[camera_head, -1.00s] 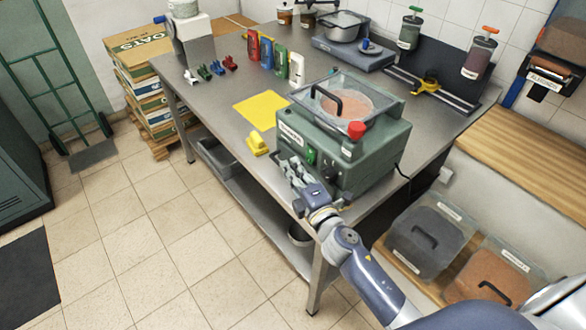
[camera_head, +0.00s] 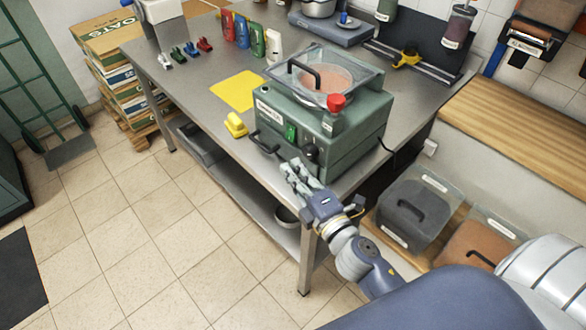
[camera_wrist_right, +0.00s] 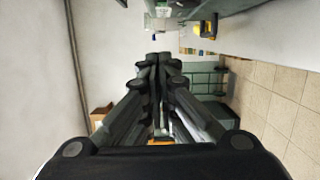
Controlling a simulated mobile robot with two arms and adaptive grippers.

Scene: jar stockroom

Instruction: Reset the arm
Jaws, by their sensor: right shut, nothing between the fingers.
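My right gripper (camera_head: 296,172) is at the near edge of the steel table, in front of the green machine. Its fingers are together and empty; the right wrist view also shows the closed fingers (camera_wrist_right: 160,75). The green machine (camera_head: 345,148) has a clear lid with a black handle, a red knob and a green switch. A black handle (camera_head: 262,142) stands out from its front, apart from my fingers as far as I can tell. My right arm reaches in from the lower right. My left gripper is in neither view.
Lidded bins (camera_head: 412,208) stand low on the right. Stacked oats boxes (camera_head: 112,62) are at the far left. The tiled floor (camera_head: 130,235) in front is clear.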

